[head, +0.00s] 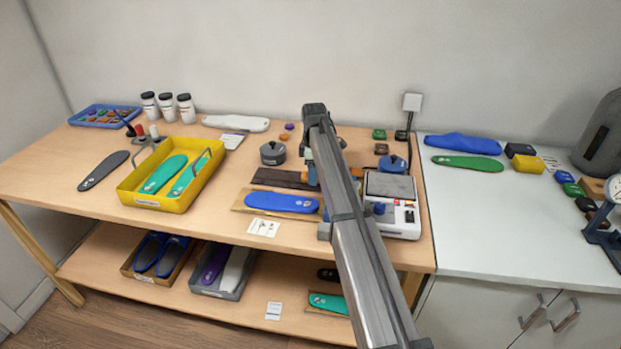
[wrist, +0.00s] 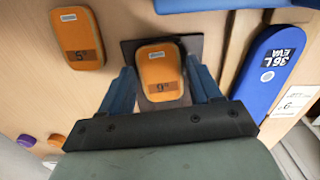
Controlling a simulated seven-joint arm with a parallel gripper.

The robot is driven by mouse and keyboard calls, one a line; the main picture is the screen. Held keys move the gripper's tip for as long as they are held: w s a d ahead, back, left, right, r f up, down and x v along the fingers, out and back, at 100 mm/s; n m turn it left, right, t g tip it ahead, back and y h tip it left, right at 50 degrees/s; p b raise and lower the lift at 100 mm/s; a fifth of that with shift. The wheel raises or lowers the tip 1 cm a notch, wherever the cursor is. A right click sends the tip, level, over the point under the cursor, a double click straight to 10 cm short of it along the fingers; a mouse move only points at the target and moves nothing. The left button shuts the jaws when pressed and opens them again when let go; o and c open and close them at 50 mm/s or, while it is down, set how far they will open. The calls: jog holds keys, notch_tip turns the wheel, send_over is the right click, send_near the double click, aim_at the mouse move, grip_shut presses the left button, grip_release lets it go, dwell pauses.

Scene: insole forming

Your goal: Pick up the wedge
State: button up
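An orange wedge marked 9° (wrist: 160,72) lies on a dark square pad (wrist: 128,50) in the wrist view. My gripper (wrist: 162,88) is open, with one blue finger on each side of this wedge. A narrow gap shows between wedge and fingers, so it does not look gripped. A second orange wedge, marked 5° (wrist: 77,40), lies apart on the wood to the left. In the head view my gripper (head: 312,168) is low over the table, and my arm largely hides the wedges.
A blue insole (head: 282,202) lies in front of the gripper; it is at the right in the wrist view (wrist: 268,72). A white scale (head: 402,222) stands to the right. A grey round pot (head: 272,153) and a yellow tray (head: 127,194) are to the left.

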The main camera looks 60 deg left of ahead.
jog(key=c, duration=0.7)
